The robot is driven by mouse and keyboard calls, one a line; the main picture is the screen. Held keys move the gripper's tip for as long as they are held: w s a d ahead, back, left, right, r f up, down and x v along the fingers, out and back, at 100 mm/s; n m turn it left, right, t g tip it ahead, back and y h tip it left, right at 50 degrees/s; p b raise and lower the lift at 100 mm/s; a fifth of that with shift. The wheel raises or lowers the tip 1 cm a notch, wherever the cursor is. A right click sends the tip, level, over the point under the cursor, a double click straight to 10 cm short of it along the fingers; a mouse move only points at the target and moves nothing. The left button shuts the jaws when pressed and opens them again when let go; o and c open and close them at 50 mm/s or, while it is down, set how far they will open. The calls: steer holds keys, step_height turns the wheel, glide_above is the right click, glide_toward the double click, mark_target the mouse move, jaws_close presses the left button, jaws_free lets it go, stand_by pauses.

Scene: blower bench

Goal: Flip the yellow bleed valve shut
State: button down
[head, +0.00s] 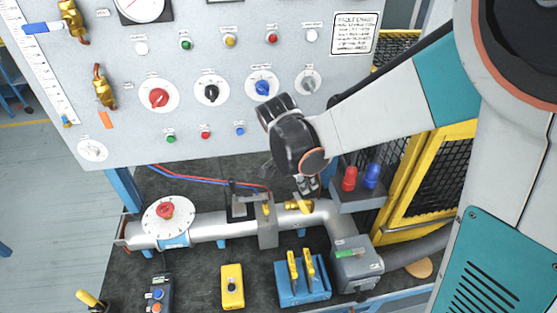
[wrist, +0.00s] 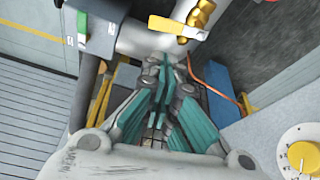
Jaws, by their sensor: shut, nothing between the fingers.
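The bleed valve is a small brass fitting (head: 292,205) with a yellow lever (head: 305,207) on the grey pipe, just left of its bend. In the wrist view the brass body (wrist: 201,15) is at the top, and the yellow lever (wrist: 172,28) sticks out from it to the left, over the pale pipe. My gripper (head: 308,190) is just above the valve in the head view and partly covers it. In the wrist view my gripper (wrist: 165,62) is shut and empty, with its fingertips below the lever. A gap shows between them in that picture; the exact distance is unclear.
Red and blue lamps (head: 349,178) stand at right. The control panel (head: 215,110) rises behind.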

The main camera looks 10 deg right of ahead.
mark_target(303, 208)
steer(key=b+x, duration=0.1)
steer(key=x, duration=0.6)
steer(key=shift+f+b, duration=0.3)
steer(key=shift+f, duration=0.05)
steer(key=shift+d, duration=0.1)
steer(key=shift+s+a+b, duration=0.4)
steer(key=shift+a+b, duration=0.05)
steer(key=shift+a, duration=0.4)
steer(key=shift+s+a, duration=0.1)
steer(key=shift+a, duration=0.05)
